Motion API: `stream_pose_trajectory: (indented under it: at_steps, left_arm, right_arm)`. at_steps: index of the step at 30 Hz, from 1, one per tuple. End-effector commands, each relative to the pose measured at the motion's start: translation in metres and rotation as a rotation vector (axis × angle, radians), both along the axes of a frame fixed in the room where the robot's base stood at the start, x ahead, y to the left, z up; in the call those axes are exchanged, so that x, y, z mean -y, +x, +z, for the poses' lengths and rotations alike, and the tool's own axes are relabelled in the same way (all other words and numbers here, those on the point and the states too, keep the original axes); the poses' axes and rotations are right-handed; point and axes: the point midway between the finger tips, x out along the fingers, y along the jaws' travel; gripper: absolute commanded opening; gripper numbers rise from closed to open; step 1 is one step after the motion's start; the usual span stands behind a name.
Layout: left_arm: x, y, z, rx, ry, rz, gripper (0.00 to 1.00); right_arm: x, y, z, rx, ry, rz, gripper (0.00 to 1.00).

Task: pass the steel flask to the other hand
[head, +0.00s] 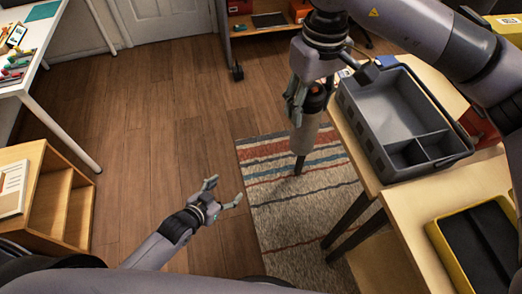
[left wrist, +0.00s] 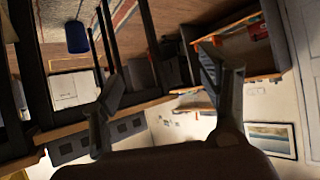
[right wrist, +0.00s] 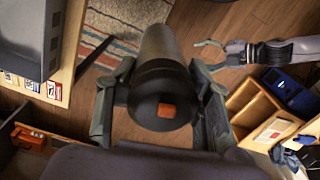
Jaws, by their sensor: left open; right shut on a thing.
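The steel flask (head: 308,134) is a grey cylinder, held pointing down in my right gripper (head: 305,103) above the striped rug, left of the grey tote. In the right wrist view the flask (right wrist: 163,55) lies between both fingers, its dark end with an orange square facing the camera. My left gripper (head: 222,193) is open and empty, lower and to the left of the flask, clearly apart from it. The left wrist view shows its two spread fingers (left wrist: 165,95) with nothing between them. The left gripper also shows in the right wrist view (right wrist: 218,53).
A grey tote (head: 385,105) with compartments stands on the wooden table at right, close to the flask. A yellow-rimmed black tray (head: 436,238) is nearer. A wooden shelf unit (head: 75,215) and white table (head: 30,70) are at left. The floor between is clear.

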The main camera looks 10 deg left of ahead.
Motion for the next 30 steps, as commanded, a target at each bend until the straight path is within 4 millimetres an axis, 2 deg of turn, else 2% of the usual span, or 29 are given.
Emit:
stream_pose_trajectory:
  at_steps: [1, 7, 12, 15, 18, 21, 26, 30]
  left_arm:
    - [0.012, 0.005, 0.03, 0.05, -0.025, -0.03, 0.69]
    - [0.057, 0.006, 0.141, 0.214, -0.133, -0.142, 0.69]
    - [0.091, -0.014, 0.229, 0.33, -0.228, -0.241, 0.69]
    - [0.105, -0.029, 0.269, 0.38, -0.274, -0.289, 0.69]
    - [0.114, -0.042, 0.299, 0.414, -0.311, -0.325, 0.69]
    - [0.119, -0.052, 0.317, 0.435, -0.334, -0.348, 0.69]
    - [0.125, -0.052, 0.327, 0.449, -0.348, -0.359, 0.69]
    - [0.138, -0.039, 0.328, 0.452, -0.35, -0.358, 0.69]
  right_arm:
    - [0.0, 0.0, 0.001, 0.002, 0.001, 0.0, 0.0]
    - [0.0, 0.0, 0.001, 0.001, 0.001, 0.0, 0.0]
    - [0.0, 0.0, 0.001, 0.001, 0.001, 0.0, 0.0]
    - [0.0, 0.0, 0.001, 0.002, 0.001, 0.0, 0.0]
    - [0.0, 0.0, 0.001, 0.001, 0.001, 0.0, 0.0]
    - [0.0, 0.0, 0.001, 0.001, 0.001, 0.0, 0.0]
    - [0.0, 0.0, 0.001, 0.001, 0.001, 0.0, 0.0]
    - [0.0, 0.0, 0.001, 0.001, 0.001, 0.0, 0.0]
